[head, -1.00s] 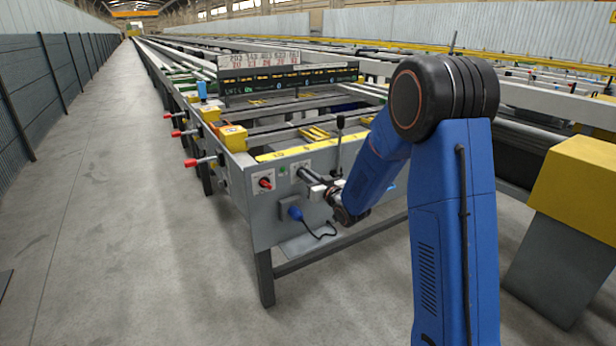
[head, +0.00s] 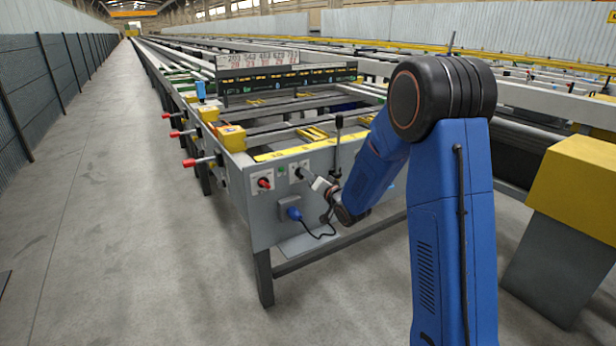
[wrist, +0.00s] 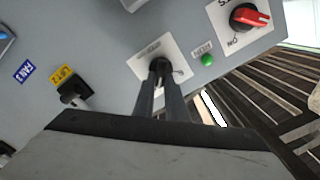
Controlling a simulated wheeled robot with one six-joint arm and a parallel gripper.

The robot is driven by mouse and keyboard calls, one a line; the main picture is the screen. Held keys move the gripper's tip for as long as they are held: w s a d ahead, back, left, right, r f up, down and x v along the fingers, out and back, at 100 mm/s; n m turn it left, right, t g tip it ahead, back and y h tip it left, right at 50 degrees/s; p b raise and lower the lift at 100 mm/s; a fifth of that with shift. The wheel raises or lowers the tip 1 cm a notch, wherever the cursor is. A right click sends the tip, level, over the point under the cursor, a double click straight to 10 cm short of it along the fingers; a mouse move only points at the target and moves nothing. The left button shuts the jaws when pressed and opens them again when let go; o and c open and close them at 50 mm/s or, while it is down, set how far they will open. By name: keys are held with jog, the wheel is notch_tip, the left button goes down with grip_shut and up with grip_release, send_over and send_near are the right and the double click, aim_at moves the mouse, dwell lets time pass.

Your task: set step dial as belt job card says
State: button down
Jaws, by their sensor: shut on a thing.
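The step dial is a small black knob (wrist: 160,66) on a white plate (wrist: 178,47) on the grey end panel. My gripper (wrist: 161,84) is shut on the knob, its two dark fingers on either side. The fingers hide much of the knob, and its pointer and the plate's print are too small to read. In the head view the plate (head: 296,168) is on the panel's upper part, with my gripper (head: 306,176) reaching it from the right. I cannot make out a job card for certain.
A red rotary switch (wrist: 249,17) and a green button (wrist: 208,60) are beside the dial. A black knob (wrist: 72,92) with a yellow label is on its other side. A blue plug (head: 294,213) with a cable is below. A black lever (head: 338,145) rises nearby. The left aisle is clear.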

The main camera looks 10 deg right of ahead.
jog(key=shift+f+m, duration=0.1)
jog(key=shift+m, duration=0.2)
jog(key=c, duration=1.8)
grip_release()
jog(key=shift+s+d, duration=0.1)
jog(key=v, duration=1.7)
